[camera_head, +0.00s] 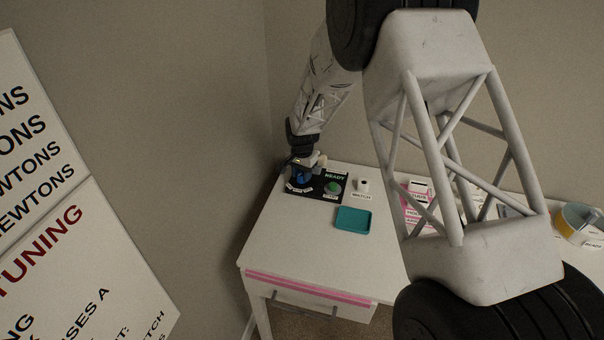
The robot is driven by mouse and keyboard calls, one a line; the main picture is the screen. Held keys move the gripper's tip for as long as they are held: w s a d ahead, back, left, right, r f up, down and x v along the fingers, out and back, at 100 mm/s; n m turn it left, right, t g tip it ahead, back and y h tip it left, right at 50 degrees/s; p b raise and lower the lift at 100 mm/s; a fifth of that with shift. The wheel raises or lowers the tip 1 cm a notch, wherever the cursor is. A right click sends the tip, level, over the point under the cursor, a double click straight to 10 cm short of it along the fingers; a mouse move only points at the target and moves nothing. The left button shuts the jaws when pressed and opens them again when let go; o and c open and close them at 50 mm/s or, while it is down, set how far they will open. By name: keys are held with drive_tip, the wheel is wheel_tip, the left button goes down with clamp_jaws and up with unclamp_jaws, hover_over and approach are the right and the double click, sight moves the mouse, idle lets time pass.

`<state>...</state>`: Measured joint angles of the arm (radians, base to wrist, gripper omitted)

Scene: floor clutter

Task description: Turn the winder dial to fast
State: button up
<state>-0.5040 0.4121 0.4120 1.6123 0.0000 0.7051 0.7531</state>
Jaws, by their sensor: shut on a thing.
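A black panel (318,196) lies on the white table near its back left corner. It carries a green button (333,187), a "READY" label above it, and small white labels along its lower left edge. My gripper (301,174) reaches down over the left part of the panel. It is shut on a blue piece there, which looks like the winder dial (299,178). The gripper covers most of the dial, so I cannot tell which setting it points to. The label words beside it are too small to read.
A teal tray (353,219) lies in front of the panel. A small white cylinder (363,185) stands behind a "WATCH" label (361,196). A pink-and-white box (416,205) and a round yellow-and-grey container (577,222) are farther right. The table's front left (290,235) is clear.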

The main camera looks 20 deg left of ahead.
sight(302, 173)
drive_tip(key=shift+m, duration=1.2)
drive_tip(key=o, duration=0.9)
drive_tip(key=shift+o, duration=0.2)
drive_tip(key=shift+r, duration=0.15)
drive_tip(key=shift+r, duration=3.8)
drive_tip(key=shift+d, duration=0.1)
